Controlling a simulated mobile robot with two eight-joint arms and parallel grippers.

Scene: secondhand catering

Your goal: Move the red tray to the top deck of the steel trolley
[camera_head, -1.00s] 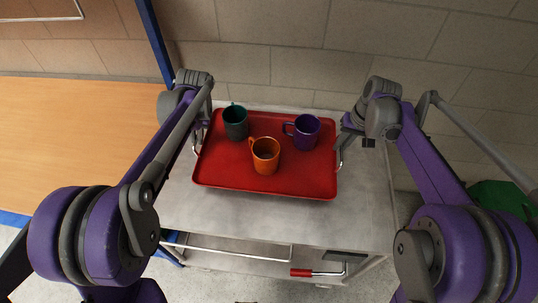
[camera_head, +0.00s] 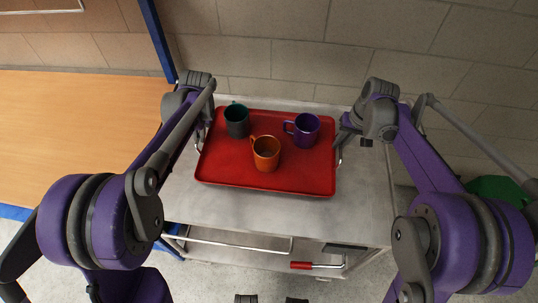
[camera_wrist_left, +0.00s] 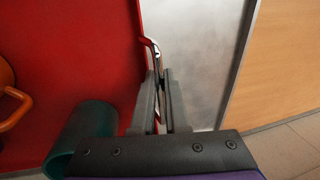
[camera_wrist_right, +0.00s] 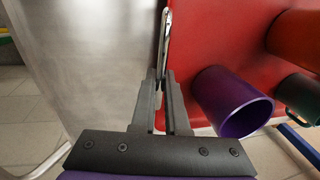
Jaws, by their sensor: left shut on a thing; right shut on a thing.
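The red tray (camera_head: 222,168) is over the top deck of the steel trolley (camera_head: 280,216), roughly level; I cannot tell whether it rests on it or hangs just above. A dark teal mug (camera_head: 236,124), an orange mug (camera_head: 266,155) and a purple mug (camera_head: 303,131) stand upright on it. My left gripper (camera_wrist_left: 161,78) is shut on the metal handle at the tray's left side. My right gripper (camera_wrist_right: 164,78) is shut on the handle at its right side. In the head view, the arms partly hide both grips.
Bare steel deck shows in front of the tray and to its right. A brick wall (camera_head: 430,60) stands close behind the trolley. A wooden surface (camera_head: 80,130) lies to the left, with a blue post (camera_head: 158,40) behind. A red-gripped bar (camera_head: 301,265) shows low at the trolley's front.

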